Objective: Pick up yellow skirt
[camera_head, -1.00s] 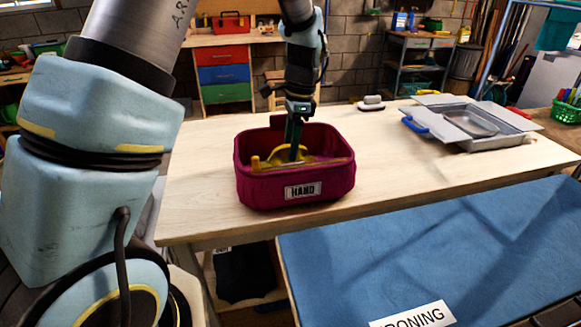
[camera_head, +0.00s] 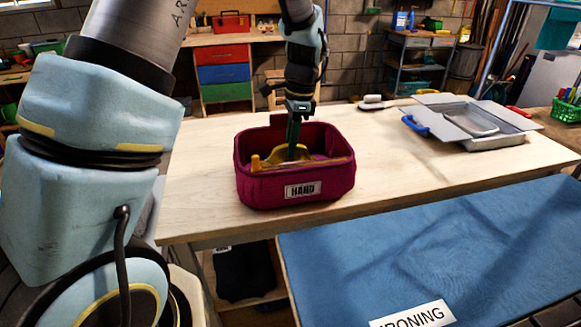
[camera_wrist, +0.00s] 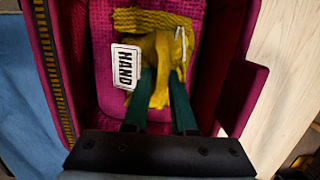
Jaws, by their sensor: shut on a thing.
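The yellow skirt (camera_head: 275,158) lies bunched inside a magenta basket (camera_head: 260,187) labelled HAND, on the wooden table. Part of it rises above the basket's inside floor. My gripper (camera_head: 293,150) points down into the basket from above. In the wrist view my gripper (camera_wrist: 160,80) has its green fingers shut on the yellow skirt (camera_wrist: 160,48), with cloth pinched between the tips. The basket (camera_wrist: 83,60) surrounds the fingers in that view. The lower part of the skirt is hidden by the basket's front wall in the head view.
A grey metal box with open flaps (camera_head: 487,140) stands at the right of the table (camera_head: 400,165). A brush-like object (camera_head: 378,103) lies at the back edge. A blue ironing surface (camera_head: 440,240) is in front. The table between basket and box is clear.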

